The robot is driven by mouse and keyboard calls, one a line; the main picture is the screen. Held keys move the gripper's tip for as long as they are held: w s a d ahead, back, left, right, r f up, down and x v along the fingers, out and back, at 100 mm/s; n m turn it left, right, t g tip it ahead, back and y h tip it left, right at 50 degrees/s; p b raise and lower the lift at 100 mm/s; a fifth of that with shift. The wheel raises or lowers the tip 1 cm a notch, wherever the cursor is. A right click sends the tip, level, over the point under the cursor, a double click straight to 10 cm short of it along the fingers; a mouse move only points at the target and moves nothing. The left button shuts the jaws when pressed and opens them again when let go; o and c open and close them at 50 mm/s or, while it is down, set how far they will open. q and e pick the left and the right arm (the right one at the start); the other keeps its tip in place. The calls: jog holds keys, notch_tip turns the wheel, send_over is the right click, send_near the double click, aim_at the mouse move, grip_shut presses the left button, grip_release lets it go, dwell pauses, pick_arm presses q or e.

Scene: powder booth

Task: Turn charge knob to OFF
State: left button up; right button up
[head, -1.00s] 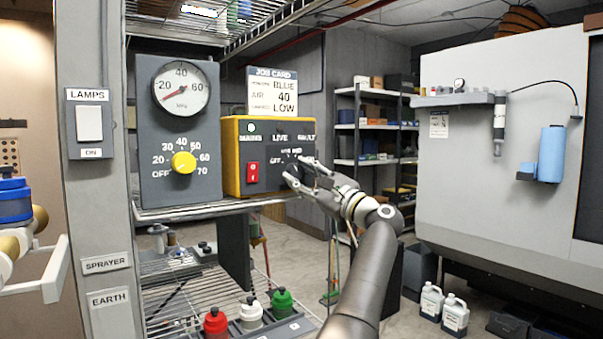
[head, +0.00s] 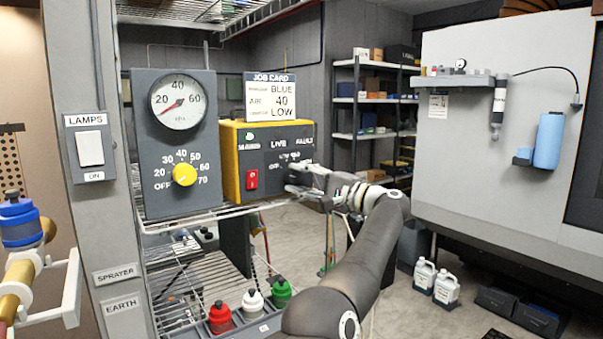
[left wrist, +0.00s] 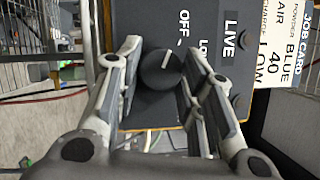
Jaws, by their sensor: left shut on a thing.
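The charge knob (left wrist: 162,72) is a dark round dial on the dark front of the yellow-sided control box (head: 229,165). In the left wrist view it sits between the two fingers of my left gripper (left wrist: 160,85), which is shut on it. Its white pointer mark faces the top of that view, near the OFF label (left wrist: 185,22). The LOW label is partly hidden by a finger. In the head view my left gripper (head: 296,178) is at the lower right of the box front and covers the knob. My right gripper is not in view.
A yellow dial (head: 184,174) and a gauge (head: 177,102) are on the grey panel to the left. A red switch (head: 252,179) is close to my fingers. A job card (head: 270,97) stands above the box. Bottles (head: 252,301) stand on the wire shelf below.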

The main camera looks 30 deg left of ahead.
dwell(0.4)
pick_arm(q)
jog(key=o, duration=1)
